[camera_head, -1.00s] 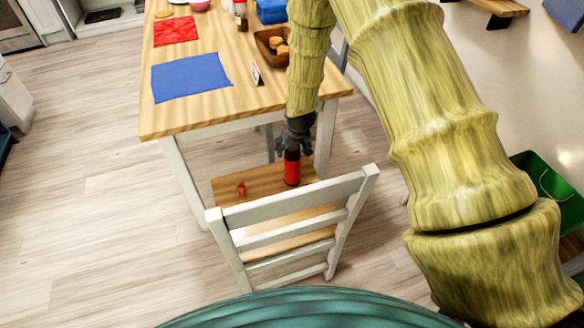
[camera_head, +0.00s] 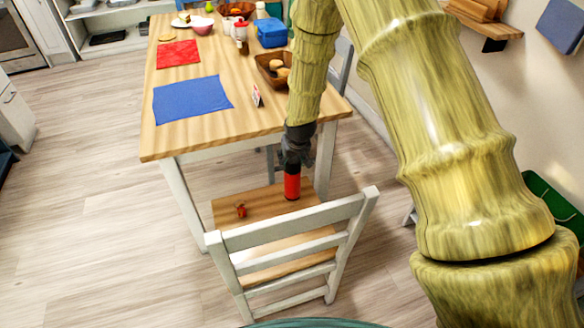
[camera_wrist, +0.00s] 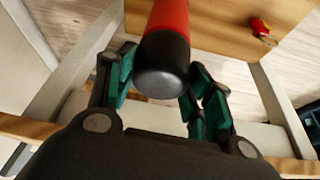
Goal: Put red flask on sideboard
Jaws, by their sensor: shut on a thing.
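The red flask (camera_head: 292,187) has a dark cap and stands at the chair seat in the head view, below my gripper (camera_head: 297,160). In the wrist view the flask (camera_wrist: 167,48) lies between the two green-padded fingers of my gripper (camera_wrist: 160,85), its dark end toward the camera. My gripper is shut on it. Whether the flask's base still touches the seat cannot be told. I cannot make out a sideboard in these frames.
The white chair (camera_head: 300,232) has a wooden seat with a small red-orange object (camera_head: 241,210) on it. The wooden table (camera_head: 190,142) beyond holds a blue cloth (camera_head: 192,99), a red cloth (camera_head: 178,53) and a basket (camera_head: 270,68). Open floor lies to the left.

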